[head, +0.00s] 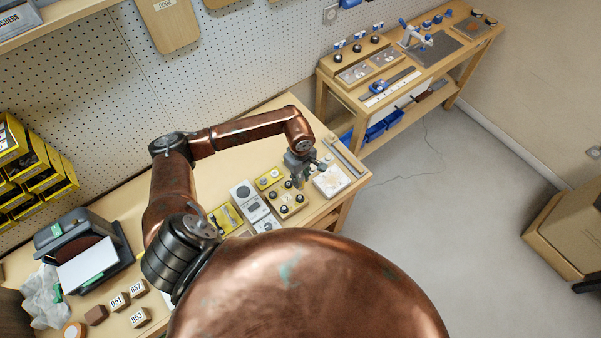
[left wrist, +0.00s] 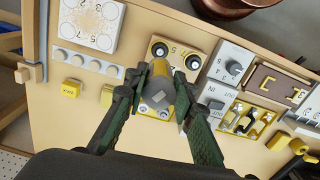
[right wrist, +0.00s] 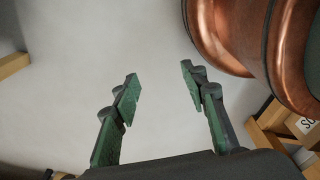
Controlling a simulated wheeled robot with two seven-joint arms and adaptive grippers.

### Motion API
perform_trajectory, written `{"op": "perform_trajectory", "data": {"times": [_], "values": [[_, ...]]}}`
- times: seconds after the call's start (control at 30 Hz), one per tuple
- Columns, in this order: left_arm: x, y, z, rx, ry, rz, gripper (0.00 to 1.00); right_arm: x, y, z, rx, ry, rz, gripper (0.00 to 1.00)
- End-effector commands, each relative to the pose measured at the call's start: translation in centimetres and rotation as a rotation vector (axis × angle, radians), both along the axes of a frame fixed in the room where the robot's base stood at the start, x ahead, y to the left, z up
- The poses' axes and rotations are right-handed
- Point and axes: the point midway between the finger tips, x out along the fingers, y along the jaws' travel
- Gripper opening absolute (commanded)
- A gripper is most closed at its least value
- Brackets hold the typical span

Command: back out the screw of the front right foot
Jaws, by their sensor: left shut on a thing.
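My left gripper (head: 308,175) is over the wooden block (head: 291,206) with black round feet, near the bench's right end. In the left wrist view the left gripper (left wrist: 158,95) is shut on a yellow and grey tool (left wrist: 159,92), seen almost end-on. Two black feet (left wrist: 159,49) with bright centres show on the block (left wrist: 178,47) beyond the tool. The tool and fingers hide part of the block; I cannot tell whether the tool's tip touches a screw. My right gripper (right wrist: 160,78) is open and empty above the floor, seen only in the right wrist view.
A white numbered plate (head: 331,181) lies right of the block. Grey boxes (head: 249,196) and a yellow tray (head: 225,218) stand to its left. A second bench (head: 440,75) stands behind right. Bare floor (head: 430,230) lies to the right.

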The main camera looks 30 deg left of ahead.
Motion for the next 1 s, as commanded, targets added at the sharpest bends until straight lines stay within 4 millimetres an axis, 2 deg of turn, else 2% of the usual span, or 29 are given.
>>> {"op": "perform_trajectory", "data": {"times": [0.03, 0.1, 0.2, 0.37, 0.57, 0.7, 1.0], "values": [[0.0, 0.1, 0.0, -0.001, 0.001, 0.017, 0.0, 1.4, 0.1, 0.4, 0.001, -0.018, 0.003, 0.4], [0.0, 0.1, -0.4, 0.0, 0.001, 0.027, 0.0, 2.7, 0.2, 0.4, 0.002, -0.035, 0.006, 0.4], [0.0, 0.0, -0.9, 0.0, 0.001, 0.027, 0.0, 3.5, 0.2, 0.2, 0.003, -0.046, 0.008, 0.4], [0.0, -0.1, -2.0, -0.001, 0.002, 0.025, 0.0, 3.1, 0.4, -0.2, 0.004, -0.039, 0.007, 0.4], [-0.1, -0.1, -4.1, 0.0, 0.003, 0.023, 0.0, 1.3, 0.4, -0.9, 0.005, -0.017, 0.002, 0.4], [0.1, 0.0, -5.1, 0.002, 0.0, 0.022, 0.0, 0.5, 0.4, -2.3, 0.004, -0.007, -0.001, 0.4], [0.1, 0.0, -5.2, 0.001, 0.0, 0.022, 0.0, 1.6, 0.4, -2.4, 0.004, -0.02, 0.003, 0.4]]}}
